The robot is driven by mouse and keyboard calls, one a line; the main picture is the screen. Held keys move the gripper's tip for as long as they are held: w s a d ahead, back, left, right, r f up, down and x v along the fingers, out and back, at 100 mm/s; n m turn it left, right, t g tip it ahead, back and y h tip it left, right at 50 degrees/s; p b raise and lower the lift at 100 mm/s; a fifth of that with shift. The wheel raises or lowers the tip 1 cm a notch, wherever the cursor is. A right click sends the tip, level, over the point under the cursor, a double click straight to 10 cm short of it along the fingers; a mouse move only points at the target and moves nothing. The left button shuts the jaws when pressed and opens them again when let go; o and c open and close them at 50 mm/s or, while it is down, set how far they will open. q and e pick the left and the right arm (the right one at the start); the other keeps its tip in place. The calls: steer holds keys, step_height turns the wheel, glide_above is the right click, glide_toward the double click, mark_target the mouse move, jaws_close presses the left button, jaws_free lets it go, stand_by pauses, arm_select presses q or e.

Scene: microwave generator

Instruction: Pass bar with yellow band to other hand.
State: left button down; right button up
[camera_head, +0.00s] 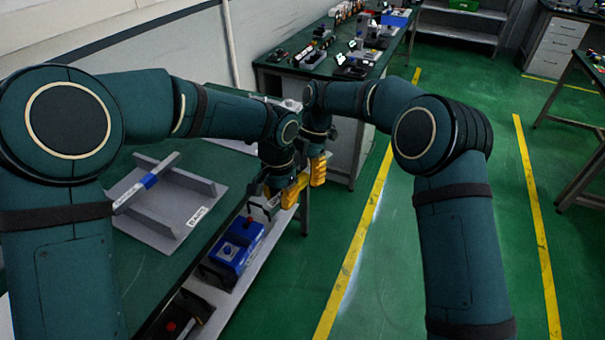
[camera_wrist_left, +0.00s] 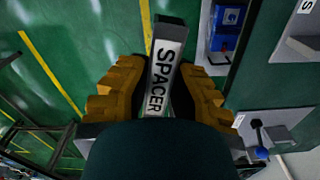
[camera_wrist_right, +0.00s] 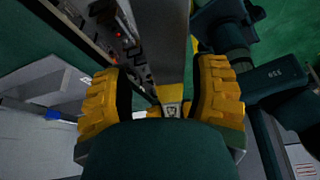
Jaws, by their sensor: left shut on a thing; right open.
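The grey bar (camera_wrist_left: 168,50), labelled SPACER, is clamped between the yellow fingers of my left gripper (camera_wrist_left: 160,85). In the right wrist view the bar (camera_wrist_right: 160,45) shows its yellow band (camera_wrist_right: 172,92). It lies between the spread yellow fingers of my right gripper (camera_wrist_right: 160,90), with gaps on both sides. In the head view my left gripper (camera_head: 288,193) and right gripper (camera_head: 318,168) are close together beside the table edge, above the aisle side. The bar is mostly hidden there by the grippers and arms.
A grey rack (camera_head: 160,205) with a blue-banded bar (camera_head: 148,182) stands on the green table at left. A blue box (camera_head: 237,243) sits on a lower shelf below the grippers. Another bench (camera_head: 335,62) with small parts stands behind.

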arm_select(q)
steer(key=shift+d, duration=0.1)
arm_select(e)
jaws_close()
arm_select(q)
steer(key=c, duration=0.9)
jaws_free()
